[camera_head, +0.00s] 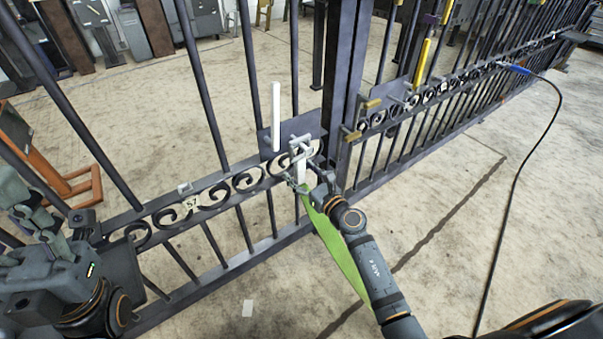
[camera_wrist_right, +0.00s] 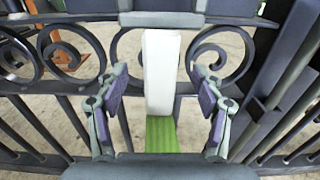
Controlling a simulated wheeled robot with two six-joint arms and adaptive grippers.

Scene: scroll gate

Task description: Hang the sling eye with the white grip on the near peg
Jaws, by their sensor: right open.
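The white grip (camera_head: 300,168) is at the gate's scroll band, just below a grey plate (camera_head: 284,131) with light grey peg-like hardware. In the right wrist view the white grip (camera_wrist_right: 160,75) stands upright between my fingers, with the green sling (camera_wrist_right: 160,135) below it. The green sling (camera_head: 343,255) hangs down beside my right arm. My right gripper (camera_head: 304,187) is open around the white grip; in the wrist view a gap shows on both sides. The sling eye and its contact with a peg cannot be made out. My left gripper (camera_head: 35,222) is at the left edge, away from the sling.
The dark scroll gate (camera_head: 208,198) runs across the view, with a thick post (camera_head: 340,75) right of the plate. Another white upright bar (camera_head: 276,115) is above the band. Brass-coloured pegs (camera_head: 351,132) are right of the post. A black cable (camera_head: 518,190) trails down the right.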

